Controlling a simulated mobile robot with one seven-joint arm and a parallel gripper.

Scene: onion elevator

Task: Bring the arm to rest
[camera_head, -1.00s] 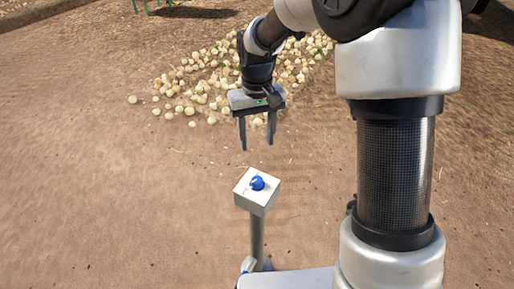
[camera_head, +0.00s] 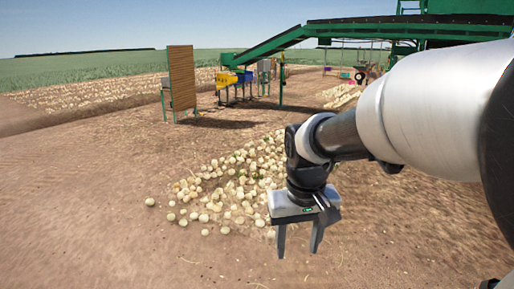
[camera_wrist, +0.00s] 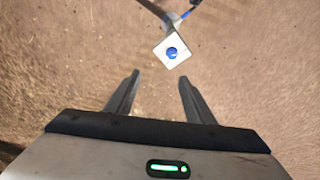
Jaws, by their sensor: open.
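My gripper (camera_head: 298,240) hangs fingers down in the head view, at the end of my arm, in front of a heap of onions. Its two fingers are apart with nothing between them. In the wrist view my gripper (camera_wrist: 153,85) also shows its two dark fingers apart and empty. A white box with a round blue knob (camera_wrist: 172,52) stands on a post beyond the fingertips, apart from them. The box is out of the head view.
Pale onions (camera_head: 235,190) lie heaped on bare soil behind my gripper. A green conveyor (camera_head: 300,38), a brown panel (camera_head: 182,78) and yellow and blue bins (camera_head: 226,79) stand farther back. The soil at the left is clear.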

